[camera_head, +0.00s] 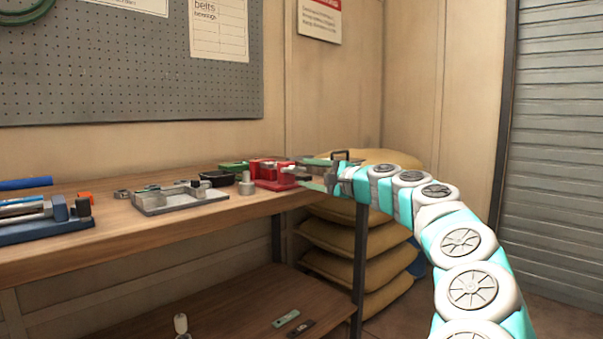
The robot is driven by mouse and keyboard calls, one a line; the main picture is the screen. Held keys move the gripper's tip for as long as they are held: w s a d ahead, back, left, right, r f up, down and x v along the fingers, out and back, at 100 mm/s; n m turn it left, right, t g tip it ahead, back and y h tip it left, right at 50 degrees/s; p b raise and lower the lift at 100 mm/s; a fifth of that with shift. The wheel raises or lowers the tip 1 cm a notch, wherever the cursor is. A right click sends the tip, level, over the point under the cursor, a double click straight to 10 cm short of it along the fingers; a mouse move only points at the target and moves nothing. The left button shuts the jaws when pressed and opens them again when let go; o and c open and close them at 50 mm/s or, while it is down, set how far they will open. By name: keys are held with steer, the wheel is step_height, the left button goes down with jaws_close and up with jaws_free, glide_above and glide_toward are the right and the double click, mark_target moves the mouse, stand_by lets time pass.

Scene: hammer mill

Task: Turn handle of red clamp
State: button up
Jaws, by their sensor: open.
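The red clamp (270,172) stands at the right end of the wooden bench top, near its front edge. My gripper (301,174) reaches in from the right, its fingers pointing left at the clamp's right side. The fingers are apart, and the clamp's right part lies close to or between them. A small dark and light piece shows between the fingers; I cannot tell if it is the clamp's handle. Whether the fingers touch the clamp is too small to tell.
A grey tray (160,208) with parts, a metal cylinder (246,187) and a black bin (217,178) stand left of the clamp. A green object (233,166) lies behind. Stacked sacks (345,240) stand beyond the bench's right end. A lower shelf (235,305) holds small items.

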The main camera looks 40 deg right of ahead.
steer(key=s, duration=0.4)
steer(key=shift+d, duration=0.15)
stand_by(0.4)
